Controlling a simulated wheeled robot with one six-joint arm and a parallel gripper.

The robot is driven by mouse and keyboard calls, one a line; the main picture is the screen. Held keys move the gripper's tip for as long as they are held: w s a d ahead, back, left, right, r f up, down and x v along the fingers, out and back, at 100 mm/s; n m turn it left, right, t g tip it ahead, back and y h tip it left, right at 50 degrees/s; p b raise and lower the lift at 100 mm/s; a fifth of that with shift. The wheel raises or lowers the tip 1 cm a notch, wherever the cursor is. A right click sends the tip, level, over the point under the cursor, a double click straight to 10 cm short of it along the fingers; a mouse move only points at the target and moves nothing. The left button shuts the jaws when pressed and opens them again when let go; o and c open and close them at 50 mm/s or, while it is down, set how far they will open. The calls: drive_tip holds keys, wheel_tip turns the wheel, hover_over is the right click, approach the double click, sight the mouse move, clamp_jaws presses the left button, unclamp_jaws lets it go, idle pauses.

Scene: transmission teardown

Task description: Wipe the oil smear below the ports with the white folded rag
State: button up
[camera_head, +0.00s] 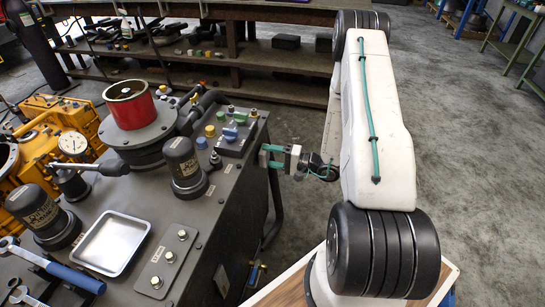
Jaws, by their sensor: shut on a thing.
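My gripper (265,157), with teal fingers, is at the right edge of the dark machine top, beside the small block with blue and green caps. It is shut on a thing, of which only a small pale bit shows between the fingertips. The thing fits the white folded rag, but I cannot make out its shape, and no other white rag shows. The oil smear is not visible. The machine's right side (238,215) is seen steeply, so what lies below any ports there is hidden.
The machine top holds a red-banded cylinder (131,108), dark filter canisters (183,160), a silver tray (113,242) and a plate with bolts (168,260). A dark curved rail (276,205) stands right of the machine. The grey floor (455,130) behind my arm is clear.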

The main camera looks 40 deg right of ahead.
sight(266, 141)
drive_tip(key=shift+w+a, duration=0.1)
drive_tip(key=shift+w, duration=0.05)
drive_tip(key=shift+w+d, duration=0.75)
drive_tip(key=shift+d, duration=0.25)
drive_tip(key=shift+w+d, duration=0.7)
drive_tip(key=shift+d, duration=0.25)
drive_tip(key=shift+w+d, duration=0.75)
drive_tip(key=shift+d, duration=0.25)
drive_tip(key=shift+a, duration=0.1)
